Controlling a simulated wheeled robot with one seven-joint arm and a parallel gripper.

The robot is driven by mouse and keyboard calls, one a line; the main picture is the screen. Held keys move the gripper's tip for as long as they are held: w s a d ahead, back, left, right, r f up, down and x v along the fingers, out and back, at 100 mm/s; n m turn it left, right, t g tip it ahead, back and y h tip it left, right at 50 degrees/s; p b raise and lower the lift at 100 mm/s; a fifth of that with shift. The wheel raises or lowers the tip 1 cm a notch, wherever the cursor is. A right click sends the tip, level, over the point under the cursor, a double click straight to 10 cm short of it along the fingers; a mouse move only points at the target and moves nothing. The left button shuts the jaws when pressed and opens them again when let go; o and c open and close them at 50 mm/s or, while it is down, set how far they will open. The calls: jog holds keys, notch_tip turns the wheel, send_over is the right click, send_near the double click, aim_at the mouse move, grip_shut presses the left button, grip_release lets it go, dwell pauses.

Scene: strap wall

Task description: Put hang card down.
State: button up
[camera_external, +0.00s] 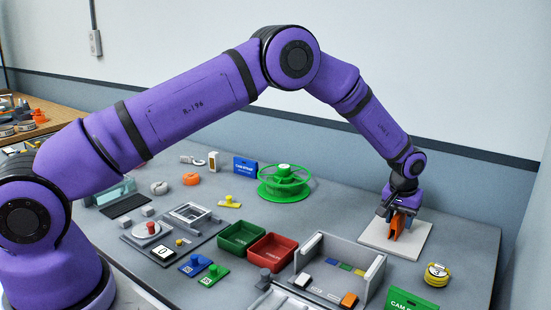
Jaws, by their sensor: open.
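My gripper (397,209) is at the right end of my purple arm, low over a white square mat (378,241) on the grey table. An orange upright piece (397,225), perhaps the hang card, stands at the mat between or right below the fingers. The fingers are small and partly hidden here. I cannot tell whether the orange piece touches them. A blue card marked CAM STRAP (245,167) stands at the back. A green card with similar lettering (408,301) stands at the front right, cut off by the frame edge.
A yellow strap coil (437,274) lies right of the mat. A grey walled fixture (338,264) stands left of it. Green (242,234) and red (271,248) bins and a green reel (284,182) are further left. The table between reel and mat is clear.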

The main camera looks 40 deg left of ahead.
aim_at(398, 215)
jog(key=r, duration=0.3)
jog(key=s+r, duration=0.1)
jog(key=r, duration=0.7)
jog(key=shift+s+r, duration=0.25)
jog(key=shift+s, duration=0.1)
jog(key=s+a+r+t, duration=0.1)
jog(key=s+a+r, duration=0.4)
jog(key=a+r, duration=0.3)
jog(key=s+a+r, duration=0.5)
jog(key=a+r, duration=0.2)
jog(key=r, duration=0.4)
jog(key=s+a+r+t, duration=0.1)
jog(key=s+a+r, duration=0.4)
jog(key=a+r, duration=0.3)
jog(key=s+a+r, duration=0.3)
jog(key=s+a, duration=0.2)
jog(key=s, duration=0.4)
jog(key=s+a+r, duration=0.4)
jog(key=s, duration=0.4)
jog(key=s+a+f, duration=0.2)
jog(key=s, duration=0.6)
jog(key=s+a+f+t, duration=0.1)
jog(key=s+a+f, duration=0.1)
jog(key=s, duration=0.6)
jog(key=shift+s+a+f, duration=0.15)
jog(key=shift+a, duration=0.15)
